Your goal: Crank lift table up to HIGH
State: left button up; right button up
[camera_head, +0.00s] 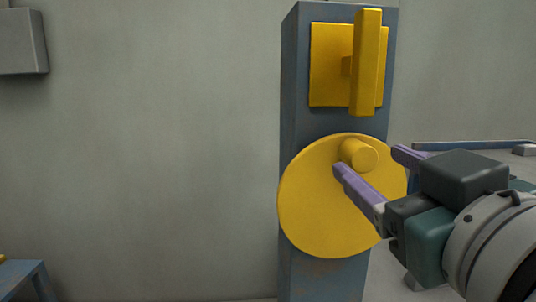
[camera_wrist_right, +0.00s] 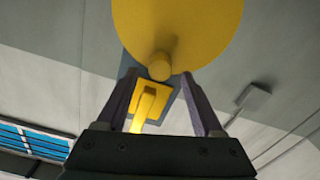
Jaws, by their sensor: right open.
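A yellow crank disc (camera_head: 315,210) is on the front of a blue-grey column (camera_head: 325,275). Its yellow knob (camera_head: 358,154) sticks out near the top of the disc. My right gripper (camera_head: 373,162) is open, with its purple fingers spread on either side of the knob in the head view. In the right wrist view the knob (camera_wrist_right: 159,67) lies between the open fingertips (camera_wrist_right: 160,80), at about their level; I cannot tell whether they touch it. The lift table itself cannot be clearly made out. My left gripper is not in view.
A yellow lever (camera_head: 366,62) on a yellow plate (camera_head: 328,65) is above the disc on the column. A grey box (camera_head: 20,42) is on the wall at upper left. A blue-framed surface (camera_head: 475,145) is behind my right arm.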

aim_at(365, 159)
jog(key=shift+w, duration=1.65)
grip_shut()
